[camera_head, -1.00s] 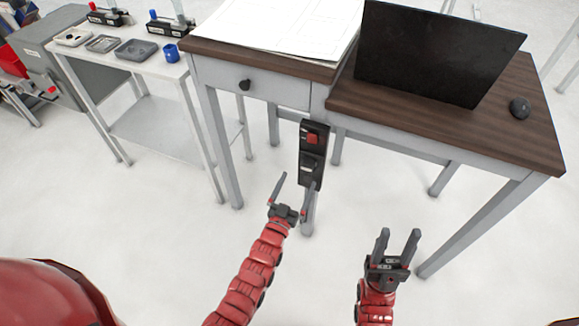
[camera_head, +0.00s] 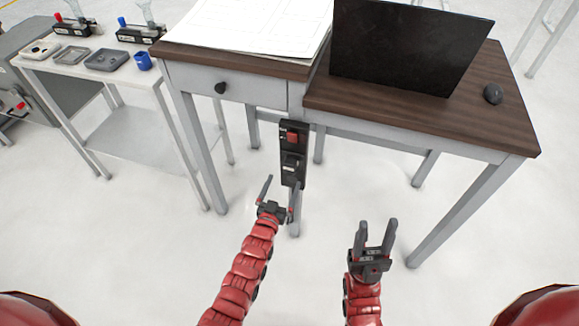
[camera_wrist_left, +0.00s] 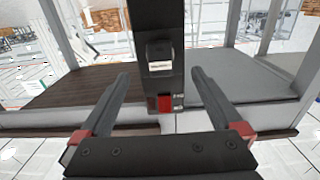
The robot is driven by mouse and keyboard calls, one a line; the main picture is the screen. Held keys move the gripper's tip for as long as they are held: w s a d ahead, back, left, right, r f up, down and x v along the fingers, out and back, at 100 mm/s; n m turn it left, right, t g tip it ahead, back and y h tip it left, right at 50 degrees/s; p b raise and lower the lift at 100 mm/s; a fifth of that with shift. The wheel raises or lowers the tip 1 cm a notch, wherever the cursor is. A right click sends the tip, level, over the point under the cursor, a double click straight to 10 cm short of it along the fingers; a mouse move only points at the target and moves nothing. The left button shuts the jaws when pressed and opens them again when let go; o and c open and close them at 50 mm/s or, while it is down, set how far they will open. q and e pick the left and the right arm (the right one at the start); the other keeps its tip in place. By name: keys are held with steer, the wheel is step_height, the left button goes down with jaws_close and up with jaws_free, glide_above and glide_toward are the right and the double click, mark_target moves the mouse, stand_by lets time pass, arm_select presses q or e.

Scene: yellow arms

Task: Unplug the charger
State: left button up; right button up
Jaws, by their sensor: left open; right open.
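A black power strip (camera_head: 303,170) is fixed upright on the desk's grey leg. It has a red switch (camera_head: 292,137) near its top and a black block, seemingly the charger (camera_head: 291,162), plugged in below. In the left wrist view the strip appears upside down, with the charger (camera_wrist_left: 160,52) above the red switch (camera_wrist_left: 166,103). My left gripper (camera_head: 282,184) is open and empty, just below and in front of the charger; its fingers flank the strip in the wrist view, apart from the charger. My right gripper (camera_head: 377,224) is open and empty, further right over the floor.
The desk carries papers (camera_head: 255,25), a dark laptop (camera_head: 405,45) and a mouse (camera_head: 493,93). A drawer knob (camera_head: 220,88) sticks out above left of the strip. A side table (camera_head: 60,78) with trays stands left. The floor in front is clear.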

mark_target(289, 170)
arm_select(q)
steer(key=b+x, duration=0.1)
steer(key=x, duration=0.2)
steer(key=b+x, duration=0.2)
steer(key=x, duration=0.1)
steer(key=shift+f, duration=0.2)
steer(key=shift+w+b, duration=0.2)
steer(key=shift+b, duration=0.1)
steer(key=shift+w+d+r, duration=0.1)
steer(key=shift+w, duration=0.05)
steer(key=shift+b, duration=0.35)
stand_by(0.5)
steer(key=shift+c, duration=0.2)
jaws_close()
stand_by(0.5)
